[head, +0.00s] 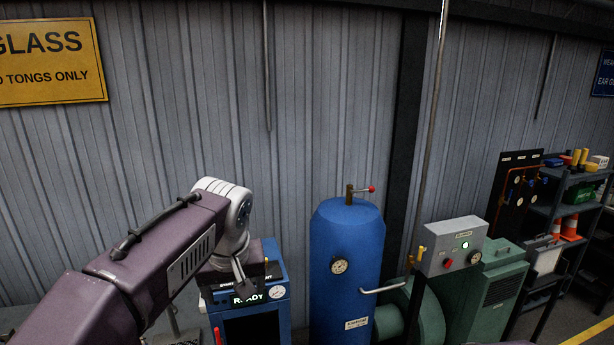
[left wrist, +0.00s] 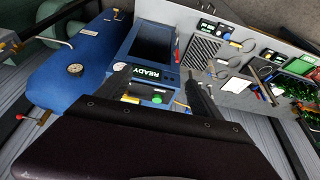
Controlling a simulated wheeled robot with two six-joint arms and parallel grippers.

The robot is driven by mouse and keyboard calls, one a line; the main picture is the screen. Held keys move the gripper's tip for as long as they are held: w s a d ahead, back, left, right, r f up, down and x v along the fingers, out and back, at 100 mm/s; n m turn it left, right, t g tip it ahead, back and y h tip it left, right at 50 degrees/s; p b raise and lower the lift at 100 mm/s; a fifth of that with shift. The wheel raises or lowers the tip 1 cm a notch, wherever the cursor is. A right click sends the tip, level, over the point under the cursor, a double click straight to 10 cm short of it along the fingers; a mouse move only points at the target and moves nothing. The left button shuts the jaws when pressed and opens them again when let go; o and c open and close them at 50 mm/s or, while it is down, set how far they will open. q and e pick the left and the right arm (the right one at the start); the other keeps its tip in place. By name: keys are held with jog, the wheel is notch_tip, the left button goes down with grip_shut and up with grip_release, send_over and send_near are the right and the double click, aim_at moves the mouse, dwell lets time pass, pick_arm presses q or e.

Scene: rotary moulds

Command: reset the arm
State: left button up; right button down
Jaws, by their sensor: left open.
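My left arm (head: 150,260) is purple with a pale grey wrist joint and reaches in from the left in the head view. My left gripper (head: 238,275) points down in front of a blue cabinet (head: 275,262) with a lit READY display, and partly hides it. In the left wrist view the two dark fingers of my left gripper (left wrist: 158,76) are spread apart with nothing between them. The cabinet's dark opening (left wrist: 153,46) and its READY panel show beyond the fingers. My right gripper does not show.
A blue tank (head: 345,250) with a gauge and a projecting handle stands right of the cabinet. Shelves (head: 575,205) stand at far right. A corrugated wall is behind.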

pick_arm(q)
jog(key=s+a+f+m+g+b, duration=0.1)
jog(key=s+f+b, duration=0.3)
jog(key=f, duration=0.9)
jog(key=s+a+f+m+g+h+b, duration=0.1)
jog(key=s+f+b, duration=0.3)
jog(key=f, duration=0.9)
jog(key=s+a+f+m+g+b, duration=0.1)
jog(key=s+f+b, duration=0.4)
jog(key=f, duration=0.8)
jog(key=shift+s+a+f+h, duration=0.3)
jog(key=shift+s+a, duration=0.15)
jog(key=shift+s, duration=0.1)
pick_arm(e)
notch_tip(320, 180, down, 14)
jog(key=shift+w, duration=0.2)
pick_arm(q)
jog(key=shift+w, duration=0.15)
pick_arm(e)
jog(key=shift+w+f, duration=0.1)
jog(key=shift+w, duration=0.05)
